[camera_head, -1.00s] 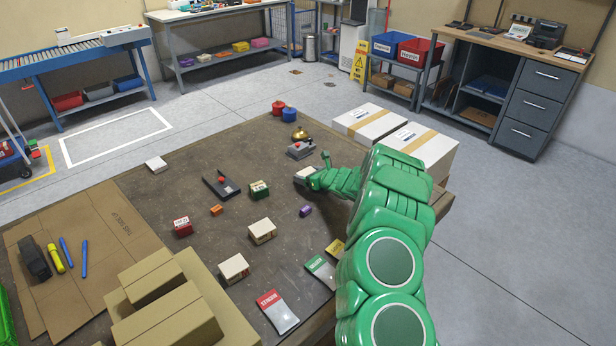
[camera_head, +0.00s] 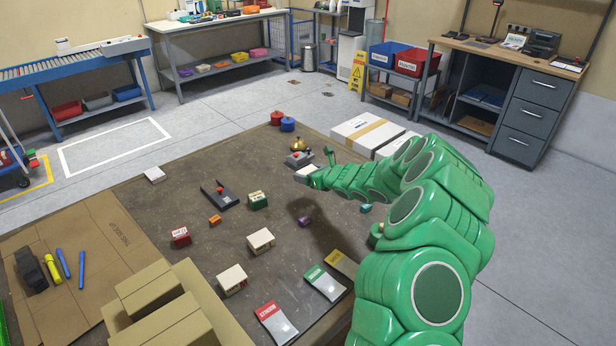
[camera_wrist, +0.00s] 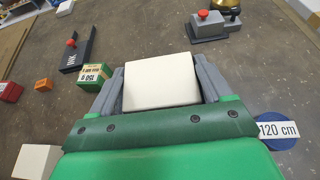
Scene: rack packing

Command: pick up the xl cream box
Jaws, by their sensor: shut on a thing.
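My gripper (camera_wrist: 160,68) is shut on a plain cream box (camera_wrist: 161,84), with one grey finger on each side of it in the wrist view. In the head view the held cream box (camera_head: 304,174) shows only in part beside my green wrist. A broad shadow lies on the table below my arm. Other cream boxes stand on the table: two near the middle front (camera_head: 260,241) (camera_head: 232,279) and a flat one at the far left (camera_head: 154,174).
A grey device with a red button (camera_head: 299,159) and a brass bell stand just behind my gripper. A green-and-cream box (camera_head: 258,200), a black tray (camera_head: 219,194) and a purple block (camera_head: 305,221) lie nearby. Large white cartons (camera_head: 366,134) stand at the right back.

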